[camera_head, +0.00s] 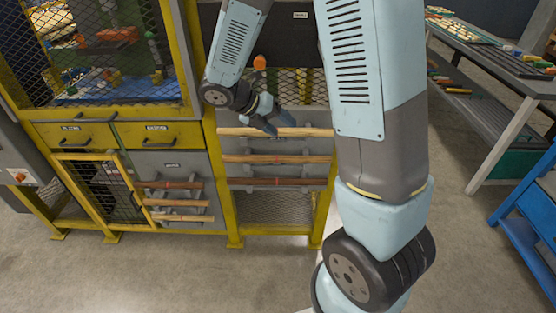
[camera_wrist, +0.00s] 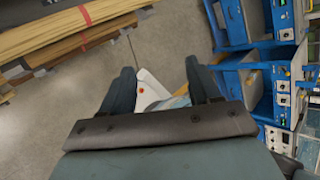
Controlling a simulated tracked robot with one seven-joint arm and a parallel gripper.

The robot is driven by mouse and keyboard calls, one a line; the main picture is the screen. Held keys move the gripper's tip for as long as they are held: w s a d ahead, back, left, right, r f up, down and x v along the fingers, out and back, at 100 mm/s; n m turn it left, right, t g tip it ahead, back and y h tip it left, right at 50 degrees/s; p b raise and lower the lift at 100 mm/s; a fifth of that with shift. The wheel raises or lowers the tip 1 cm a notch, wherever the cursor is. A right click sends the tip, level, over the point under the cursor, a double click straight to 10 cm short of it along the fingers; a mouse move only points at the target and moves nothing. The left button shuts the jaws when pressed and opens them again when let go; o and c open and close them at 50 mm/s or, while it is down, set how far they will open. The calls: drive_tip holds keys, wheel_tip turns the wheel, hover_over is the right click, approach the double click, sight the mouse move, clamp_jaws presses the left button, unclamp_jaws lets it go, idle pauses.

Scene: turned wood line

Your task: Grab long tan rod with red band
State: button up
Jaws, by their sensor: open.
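A long tan rod with a red band (camera_wrist: 55,30) runs across the upper left of the wrist view, to the left of my gripper's fingers. My gripper (camera_wrist: 160,68) is open, with bare floor visible between its fingers and no rod there. In the head view my gripper (camera_head: 270,126) is in front of the top rod (camera_head: 312,132) of the rack and hides part of it. I cannot tell whether they touch. No red band is clear on that rod in the head view.
Darker rods (camera_head: 255,159) lie on lower holders of the yellow-framed rack (camera_head: 226,192). Shorter rods (camera_head: 180,218) hang to the left. A grey bench (camera_head: 500,72) and blue cabinets (camera_wrist: 232,22) stand apart. The floor between is clear.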

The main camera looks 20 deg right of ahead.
drive_tip(key=w+a+f+n+t+h, duration=0.1)
drive_tip(key=w+a+f+n, duration=0.2)
drive_tip(key=f+n, duration=0.4)
drive_tip(key=n+t+h, duration=0.1)
drive_tip(key=n+t, duration=0.1)
drive_tip(key=n, duration=0.7)
approach(285, 159)
drive_tip(key=x, duration=0.4)
drive_tip(key=shift+w+f, duration=0.1)
drive_tip(key=shift+f, duration=0.45)
drive_tip(key=shift+d+r+x, duration=0.1)
drive_tip(key=shift+r+x, duration=0.05)
drive_tip(key=shift+x, duration=1.15)
drive_tip(key=shift+d+r+x, duration=0.1)
drive_tip(key=shift+r+x, duration=0.1)
drive_tip(key=shift+x, duration=1.1)
drive_tip(key=shift+c, duration=0.3)
clamp_jaws()
